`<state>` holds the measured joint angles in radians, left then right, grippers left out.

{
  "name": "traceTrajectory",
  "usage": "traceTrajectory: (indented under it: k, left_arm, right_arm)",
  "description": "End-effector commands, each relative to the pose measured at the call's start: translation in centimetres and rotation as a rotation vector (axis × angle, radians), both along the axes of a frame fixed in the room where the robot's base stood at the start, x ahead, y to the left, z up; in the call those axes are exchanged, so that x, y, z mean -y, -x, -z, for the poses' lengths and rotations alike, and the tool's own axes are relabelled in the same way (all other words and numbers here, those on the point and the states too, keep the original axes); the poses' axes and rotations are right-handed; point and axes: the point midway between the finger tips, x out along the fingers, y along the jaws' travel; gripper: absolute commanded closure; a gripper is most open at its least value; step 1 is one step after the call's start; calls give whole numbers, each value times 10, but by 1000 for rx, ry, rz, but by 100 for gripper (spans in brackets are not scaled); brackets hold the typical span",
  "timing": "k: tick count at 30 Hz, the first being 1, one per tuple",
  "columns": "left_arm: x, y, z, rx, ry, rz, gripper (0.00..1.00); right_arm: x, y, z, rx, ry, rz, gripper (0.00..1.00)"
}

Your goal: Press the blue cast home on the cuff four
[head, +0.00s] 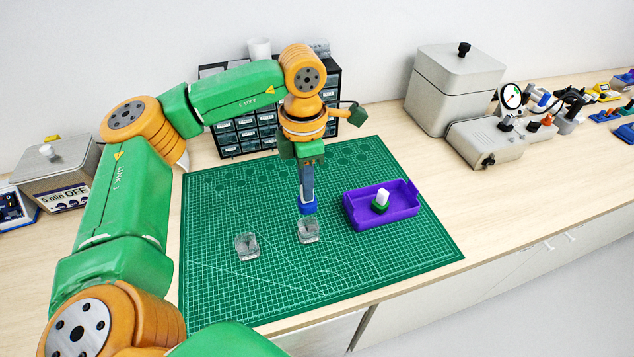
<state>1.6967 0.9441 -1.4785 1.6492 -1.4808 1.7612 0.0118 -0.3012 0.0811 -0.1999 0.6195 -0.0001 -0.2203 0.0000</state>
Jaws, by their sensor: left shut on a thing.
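My left gripper (307,197) points straight down over the green mat, shut on the blue cast (308,208). Only a small blue part of the cast shows at the fingertips. Directly below it stands a clear, glassy block (308,232); the blue cast is at or just above its top, and I cannot tell if they touch. A second clear block (247,247) stands to the left on the mat. No number is readable on either block, so I cannot tell which is cuff four. My right gripper is not in view.
A dark drawer cabinet (237,141) stands behind. A grey box (452,90) and a dial gauge (511,96) are at the right. The front of the mat (330,275) is clear.

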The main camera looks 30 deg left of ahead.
Motion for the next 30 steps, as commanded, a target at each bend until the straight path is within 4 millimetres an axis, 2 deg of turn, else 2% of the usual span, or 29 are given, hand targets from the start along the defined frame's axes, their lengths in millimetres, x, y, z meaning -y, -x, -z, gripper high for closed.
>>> traceTrajectory:
  k: [5,21,30]
  left_arm:
    - [0,0,5,-2,-1,1,100]
    - [1,0,74,-1,-1,2,100]
    - [1,0,94,-1,-1,2,100]
  right_arm:
    - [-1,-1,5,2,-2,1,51]
    - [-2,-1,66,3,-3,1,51]
    - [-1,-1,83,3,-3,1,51]
